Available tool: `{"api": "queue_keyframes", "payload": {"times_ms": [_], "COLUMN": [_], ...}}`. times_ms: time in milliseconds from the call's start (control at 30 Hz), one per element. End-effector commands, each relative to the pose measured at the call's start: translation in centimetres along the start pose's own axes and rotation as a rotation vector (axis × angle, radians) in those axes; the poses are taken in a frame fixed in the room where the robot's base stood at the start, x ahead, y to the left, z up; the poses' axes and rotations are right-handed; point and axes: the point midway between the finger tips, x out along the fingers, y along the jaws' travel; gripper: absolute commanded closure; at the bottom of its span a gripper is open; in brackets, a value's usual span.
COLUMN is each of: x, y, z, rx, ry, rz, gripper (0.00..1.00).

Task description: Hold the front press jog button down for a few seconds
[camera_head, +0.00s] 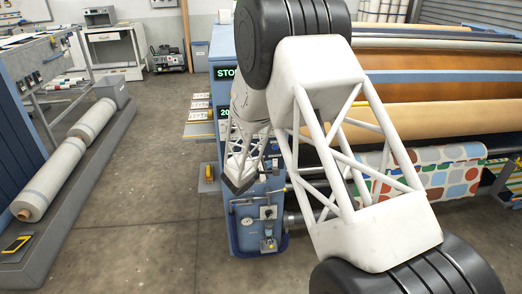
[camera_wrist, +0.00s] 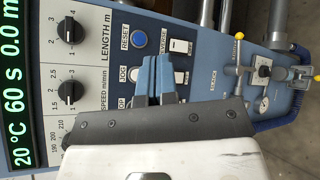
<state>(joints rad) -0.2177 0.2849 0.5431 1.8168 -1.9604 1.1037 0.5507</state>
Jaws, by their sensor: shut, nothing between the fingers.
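In the wrist view the blue press control panel (camera_wrist: 205,68) appears turned on its side. The JOG label (camera_wrist: 122,74) is readable, and its button is mostly hidden behind my fingers. My gripper (camera_wrist: 158,62) is shut and empty, its two blue fingers side by side over the panel beside that label. I cannot tell whether the fingertips touch the button. In the head view my arm covers much of the press front (camera_head: 245,236), and the JOG button does not show there.
A blue RESET button (camera_wrist: 138,39), a white rocker switch (camera_wrist: 180,46) and black knobs (camera_wrist: 70,93) lie close around the fingers. A yellow-handled valve fitting (camera_wrist: 263,72) stands out at the right. The press rollers (camera_head: 445,90) lie right of my arm; the floor (camera_head: 150,165) at left is clear.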

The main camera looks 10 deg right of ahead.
Motion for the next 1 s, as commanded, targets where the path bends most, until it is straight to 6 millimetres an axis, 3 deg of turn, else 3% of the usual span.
{"api": "queue_keyframes", "payload": {"times_ms": [200,667,1000], "x": [0.2,0.3,1.6], "y": [-0.3,-0.2,0.7], "z": [-1.1,-1.2,-2.2], "rx": [-0.014,-0.014,-0.013], "ry": [0.015,0.015,0.016], "rz": [0.019,0.019,0.018], "gripper": [1.00,1.00,1.00]}}
